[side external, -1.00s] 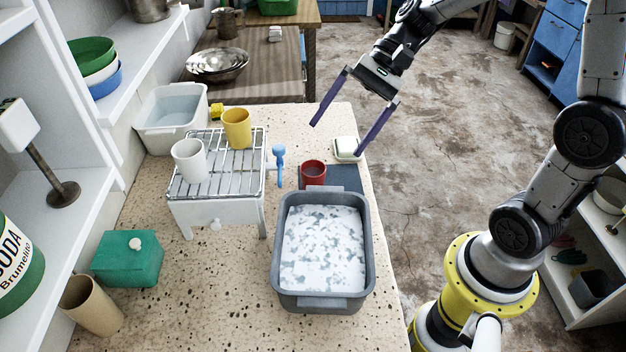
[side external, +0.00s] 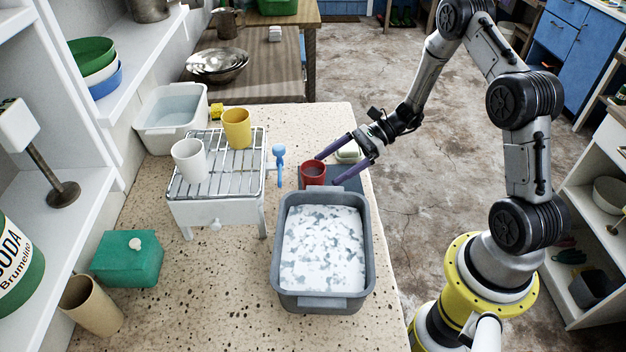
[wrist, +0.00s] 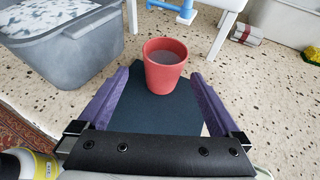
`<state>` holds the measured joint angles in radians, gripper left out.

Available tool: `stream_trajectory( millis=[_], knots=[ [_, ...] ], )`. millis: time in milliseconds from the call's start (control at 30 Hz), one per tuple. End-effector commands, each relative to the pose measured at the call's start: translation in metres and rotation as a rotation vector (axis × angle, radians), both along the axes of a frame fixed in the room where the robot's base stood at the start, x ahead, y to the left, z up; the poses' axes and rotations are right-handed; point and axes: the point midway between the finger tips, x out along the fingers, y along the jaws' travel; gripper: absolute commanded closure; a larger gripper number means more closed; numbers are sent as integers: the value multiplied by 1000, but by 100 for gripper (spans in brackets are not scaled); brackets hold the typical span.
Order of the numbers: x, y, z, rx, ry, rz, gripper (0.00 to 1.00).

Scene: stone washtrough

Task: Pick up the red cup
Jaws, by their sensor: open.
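The red cup (side external: 312,173) stands upright behind the grey basin, on a dark mat (side external: 352,186), with dark contents or a dark inside. In the wrist view the red cup (wrist: 165,66) is centred just ahead of and partly between my fingers. My gripper (side external: 327,170) is open, with its purple fingers reaching in from the right, one on each side of the cup. In the wrist view my gripper (wrist: 160,88) also shows spread fingers and a gap on both sides of the cup.
The grey basin (side external: 281,255) with foamy water stands close in front of the cup. A blue tap-like object (side external: 279,165) and a wire rack (side external: 222,172) with yellow (side external: 237,128) and white (side external: 190,160) cups are left.

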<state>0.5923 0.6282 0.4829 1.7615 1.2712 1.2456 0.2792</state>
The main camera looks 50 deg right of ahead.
Motion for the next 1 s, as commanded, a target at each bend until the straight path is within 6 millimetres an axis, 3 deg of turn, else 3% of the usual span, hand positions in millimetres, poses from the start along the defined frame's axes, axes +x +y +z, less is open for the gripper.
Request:
stream_trajectory(
  millis=[100,367,700,1000],
  knots=[
    [7,19,-8,2,1,5,0],
    [14,34,-15,0,1,2,0],
    [33,69,-32,-1,1,4,0],
    [36,74,-34,-1,0,0,0]
  ],
)
